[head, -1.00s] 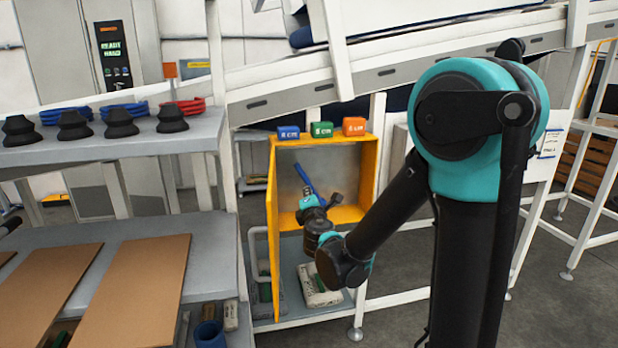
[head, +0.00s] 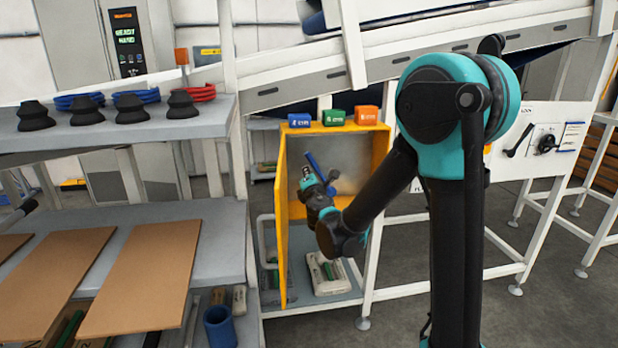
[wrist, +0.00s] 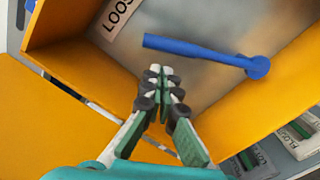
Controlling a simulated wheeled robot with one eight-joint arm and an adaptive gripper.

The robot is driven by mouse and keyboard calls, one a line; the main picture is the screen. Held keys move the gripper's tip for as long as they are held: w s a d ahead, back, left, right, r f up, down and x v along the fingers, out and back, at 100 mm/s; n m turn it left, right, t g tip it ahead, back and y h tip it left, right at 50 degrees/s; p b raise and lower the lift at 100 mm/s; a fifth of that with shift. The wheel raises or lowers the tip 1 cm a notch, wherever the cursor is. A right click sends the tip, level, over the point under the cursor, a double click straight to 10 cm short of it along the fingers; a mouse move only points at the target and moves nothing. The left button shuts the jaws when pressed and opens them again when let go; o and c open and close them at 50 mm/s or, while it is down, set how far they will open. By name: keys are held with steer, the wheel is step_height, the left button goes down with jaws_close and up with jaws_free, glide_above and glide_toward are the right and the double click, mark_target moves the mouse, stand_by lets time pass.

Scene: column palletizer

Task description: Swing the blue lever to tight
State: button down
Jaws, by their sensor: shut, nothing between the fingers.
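The blue lever (head: 320,170) is inside the open yellow cabinet (head: 372,140), against its grey back panel. In the wrist view the lever (wrist: 195,51) runs from a round pivot at the right to a free end at the left. A label (wrist: 117,18) starting "LOOS" is near the free end; no "tight" label shows. My gripper (wrist: 158,72) is shut and empty, just in front of the cabinet's inside and apart from the lever.
The yellow door (head: 282,240) stands open at the left. Blue, green and orange boxes (head: 335,117) sit on top of the cabinet. A grey shelf (head: 60,138) with black cups is at the left. Packs (head: 325,272) lie on the shelf below.

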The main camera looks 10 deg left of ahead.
mark_target(318, 170)
steer(key=shift+x, duration=2.2)
steer(key=shift+r, duration=0.1)
